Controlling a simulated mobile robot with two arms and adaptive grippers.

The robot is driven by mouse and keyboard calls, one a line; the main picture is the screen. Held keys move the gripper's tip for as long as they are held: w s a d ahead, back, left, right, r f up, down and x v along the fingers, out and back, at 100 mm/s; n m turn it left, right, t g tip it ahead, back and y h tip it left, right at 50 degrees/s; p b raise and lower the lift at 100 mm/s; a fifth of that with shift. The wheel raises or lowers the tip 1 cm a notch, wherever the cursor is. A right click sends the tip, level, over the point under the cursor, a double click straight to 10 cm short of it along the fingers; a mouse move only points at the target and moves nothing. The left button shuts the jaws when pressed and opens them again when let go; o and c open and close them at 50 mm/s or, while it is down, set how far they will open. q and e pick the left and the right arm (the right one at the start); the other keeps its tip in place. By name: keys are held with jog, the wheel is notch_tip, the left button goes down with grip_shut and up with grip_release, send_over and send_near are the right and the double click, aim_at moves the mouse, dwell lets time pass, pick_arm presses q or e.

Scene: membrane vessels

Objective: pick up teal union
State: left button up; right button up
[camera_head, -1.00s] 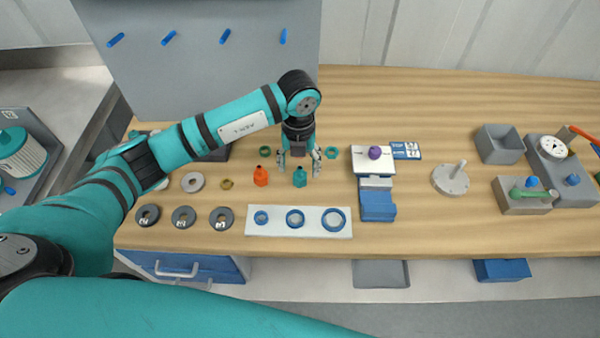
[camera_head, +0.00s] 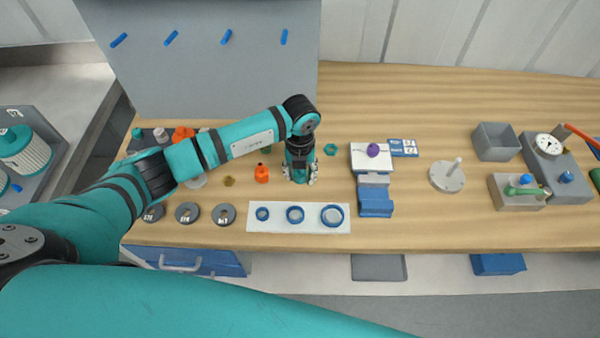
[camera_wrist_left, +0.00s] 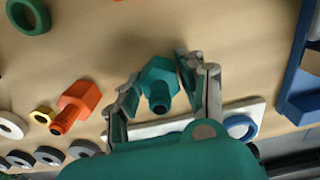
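The teal union (camera_wrist_left: 158,83) shows in the left wrist view, a hexagonal body with a dark-mouthed round neck facing the camera. My left gripper (camera_wrist_left: 160,88) is open, with one finger on each side of the union. Small gaps show between the fingers and the union. My right gripper is not in view.
An orange union (camera_head: 262,173) stands just left of the gripper. A white strip with blue rings (camera_head: 341,225) lies in front. A blue-and-white stand (camera_head: 376,203) is on the right.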

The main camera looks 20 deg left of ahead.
pick_arm(q)
jog(key=c, duration=0.7)
jog(key=shift+r, duration=0.15)
